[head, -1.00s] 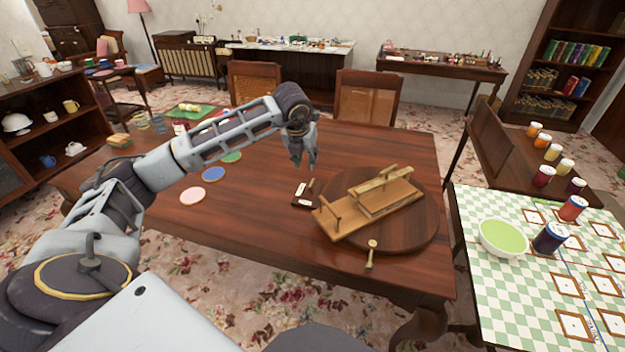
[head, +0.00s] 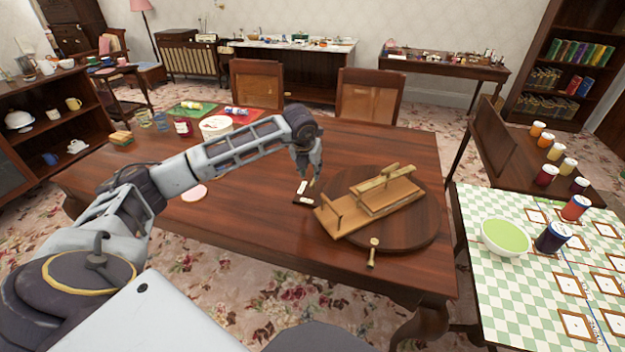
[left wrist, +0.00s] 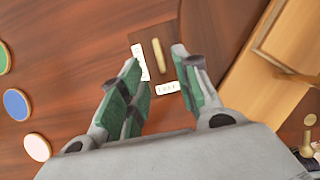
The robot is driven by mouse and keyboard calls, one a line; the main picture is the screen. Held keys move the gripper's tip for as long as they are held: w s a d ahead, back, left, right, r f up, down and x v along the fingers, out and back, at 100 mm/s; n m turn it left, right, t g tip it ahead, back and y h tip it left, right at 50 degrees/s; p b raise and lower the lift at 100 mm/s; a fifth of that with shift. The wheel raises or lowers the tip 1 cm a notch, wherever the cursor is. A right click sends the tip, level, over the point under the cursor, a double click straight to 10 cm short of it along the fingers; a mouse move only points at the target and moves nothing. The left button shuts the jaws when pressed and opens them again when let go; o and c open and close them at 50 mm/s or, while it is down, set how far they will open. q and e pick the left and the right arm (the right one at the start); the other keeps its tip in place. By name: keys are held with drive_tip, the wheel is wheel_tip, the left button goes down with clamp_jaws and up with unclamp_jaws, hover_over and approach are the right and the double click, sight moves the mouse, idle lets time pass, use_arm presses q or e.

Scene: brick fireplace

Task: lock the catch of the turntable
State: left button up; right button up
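The turntable (head: 418,235) is a round dark wooden disc on the table, bearing a stepped light-wood piece with upright pegs. Its catch is a small dark plate (head: 299,201) with two white labels, left of the disc. In the left wrist view the catch lever (left wrist: 160,58), a short tan bar, lies between a white label on its left (left wrist: 140,62) and another below it (left wrist: 167,87); I cannot read them surely. My left gripper (head: 308,180) points down just above the catch, open, its green-padded fingers either side of the lever. I cannot tell whether they touch it. My right gripper is out of view.
A brass-coloured peg (head: 372,252) stands at the disc's front edge. Coloured discs, one pink (head: 194,193), lie left of the gripper. A white tub (head: 215,127) and jars stand farther back. A checkered table (head: 480,275) is at the right.

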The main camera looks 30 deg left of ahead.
sight(313, 180)
use_arm(q)
drive_tip(key=shift+x, duration=3.25)
clamp_jaws()
